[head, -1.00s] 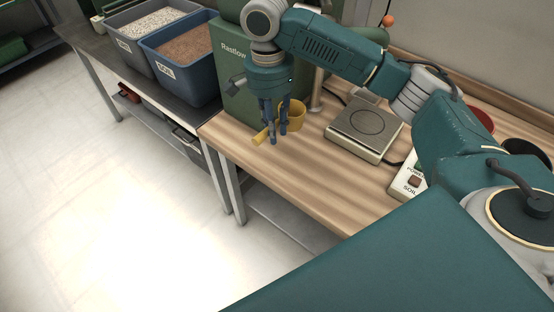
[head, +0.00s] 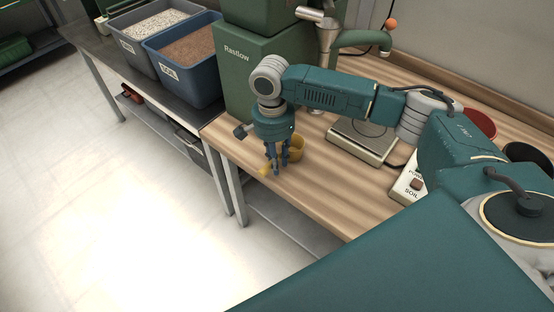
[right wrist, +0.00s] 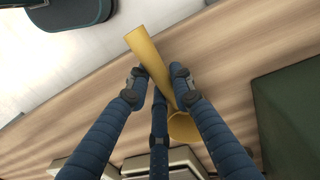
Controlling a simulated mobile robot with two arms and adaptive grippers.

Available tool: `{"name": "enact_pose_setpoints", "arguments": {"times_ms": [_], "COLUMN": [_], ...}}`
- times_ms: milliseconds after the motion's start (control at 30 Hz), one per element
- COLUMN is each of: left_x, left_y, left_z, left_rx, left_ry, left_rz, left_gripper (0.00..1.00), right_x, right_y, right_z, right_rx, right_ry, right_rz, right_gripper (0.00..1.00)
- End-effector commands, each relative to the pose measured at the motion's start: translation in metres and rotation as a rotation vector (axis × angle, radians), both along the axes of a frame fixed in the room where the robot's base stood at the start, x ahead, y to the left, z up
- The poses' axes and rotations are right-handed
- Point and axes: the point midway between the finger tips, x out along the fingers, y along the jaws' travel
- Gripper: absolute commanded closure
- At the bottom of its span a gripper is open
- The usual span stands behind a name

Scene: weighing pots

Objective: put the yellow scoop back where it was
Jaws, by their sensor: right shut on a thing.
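The yellow scoop (head: 298,148) is in my right gripper (head: 279,167), low over the left end of the wooden bench (head: 345,200) near its front edge. My right gripper is shut on it, with the fingers pointing down. In the right wrist view the scoop's handle (right wrist: 146,50) lies between the fingers (right wrist: 160,85), and its bowl (right wrist: 184,126) is partly hidden behind one finger. I cannot tell whether the scoop touches the bench. My left gripper is not in view.
A green Rastlow machine (head: 250,75) stands just behind the gripper. A scale (head: 362,140) lies to the right, partly behind my arm. Grey (head: 128,47) and blue SOIL bins (head: 184,82) stand on the left table. A labelled switch box (head: 408,186) and red pot (head: 480,124) are farther right.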

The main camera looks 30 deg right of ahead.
Motion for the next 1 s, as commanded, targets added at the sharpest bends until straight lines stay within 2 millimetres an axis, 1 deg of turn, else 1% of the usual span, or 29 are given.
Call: {"name": "enact_pose_setpoints", "arguments": {"times_ms": [133,167,200,233,567,667,767,1000], "left_x": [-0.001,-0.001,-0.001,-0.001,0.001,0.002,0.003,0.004], "left_y": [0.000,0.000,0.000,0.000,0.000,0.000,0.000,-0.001], "left_z": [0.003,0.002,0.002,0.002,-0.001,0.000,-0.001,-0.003], "left_rx": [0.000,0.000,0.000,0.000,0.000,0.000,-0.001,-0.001], "left_ry": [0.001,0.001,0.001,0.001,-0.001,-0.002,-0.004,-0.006], "left_rz": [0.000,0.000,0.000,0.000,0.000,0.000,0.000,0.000], "left_gripper": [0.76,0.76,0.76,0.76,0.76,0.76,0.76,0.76], "right_x": [0.000,0.000,0.000,0.000,0.000,0.001,0.003,0.007], "right_y": [0.000,0.000,0.000,0.000,0.000,0.001,0.001,0.002], "right_z": [-0.001,-0.002,-0.002,-0.002,-0.001,0.008,0.025,0.077], "right_rx": [0.000,0.000,0.000,0.000,0.000,0.001,0.001,0.002], "right_ry": [0.000,0.000,0.000,0.000,-0.001,-0.003,-0.004,-0.004], "right_rz": [0.000,0.000,0.000,0.000,0.000,0.001,0.001,0.001], "right_gripper": [1.00,0.74,0.66,0.60,0.59,0.59,0.59,0.59]}}
